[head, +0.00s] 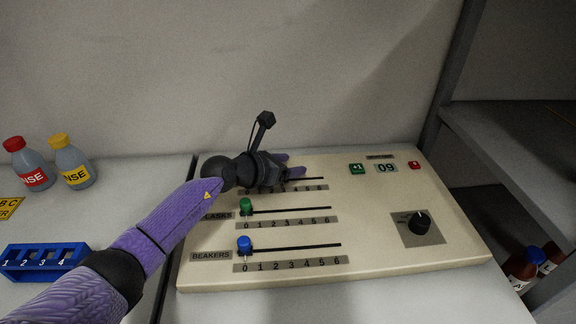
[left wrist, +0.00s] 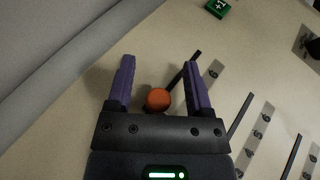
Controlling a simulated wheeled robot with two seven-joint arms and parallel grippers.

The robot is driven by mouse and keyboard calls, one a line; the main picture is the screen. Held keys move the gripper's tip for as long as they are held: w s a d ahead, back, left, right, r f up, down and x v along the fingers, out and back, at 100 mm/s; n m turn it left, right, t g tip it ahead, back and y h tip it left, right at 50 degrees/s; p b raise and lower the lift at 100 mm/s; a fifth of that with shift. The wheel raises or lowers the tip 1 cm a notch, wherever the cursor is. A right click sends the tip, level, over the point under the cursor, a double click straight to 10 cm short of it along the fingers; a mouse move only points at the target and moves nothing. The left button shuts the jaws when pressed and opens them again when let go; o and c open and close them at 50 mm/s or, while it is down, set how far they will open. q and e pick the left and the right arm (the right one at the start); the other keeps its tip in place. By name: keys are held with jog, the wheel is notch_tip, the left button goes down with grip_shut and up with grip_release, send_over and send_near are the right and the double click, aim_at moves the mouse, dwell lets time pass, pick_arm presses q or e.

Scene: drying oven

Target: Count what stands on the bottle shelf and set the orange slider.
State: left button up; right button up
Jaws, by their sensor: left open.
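The orange slider knob (left wrist: 158,99) shows in the left wrist view, between the two fingers of my left gripper (left wrist: 159,66), near their base. The fingers are apart, and contact with the knob cannot be told. In the head view my left gripper (head: 291,165) is over the top slider row of the cream panel (head: 450,250) and hides the orange knob. On the grey shelf unit (head: 515,130) at right, brown bottles (head: 520,268) with white labels show partly, low at the edge; their full number is cut off. My right gripper is out of view.
A green knob (head: 246,205) and a blue knob (head: 244,243) stand at 0 on the lower rows. Two bottles and a blue rack (head: 45,262) stand left.

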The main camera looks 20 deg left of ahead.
pick_arm(q)
notch_tip(320, 180, up, 9)
jog(key=p, duration=0.3)
jog(key=shift+p, duration=0.3)
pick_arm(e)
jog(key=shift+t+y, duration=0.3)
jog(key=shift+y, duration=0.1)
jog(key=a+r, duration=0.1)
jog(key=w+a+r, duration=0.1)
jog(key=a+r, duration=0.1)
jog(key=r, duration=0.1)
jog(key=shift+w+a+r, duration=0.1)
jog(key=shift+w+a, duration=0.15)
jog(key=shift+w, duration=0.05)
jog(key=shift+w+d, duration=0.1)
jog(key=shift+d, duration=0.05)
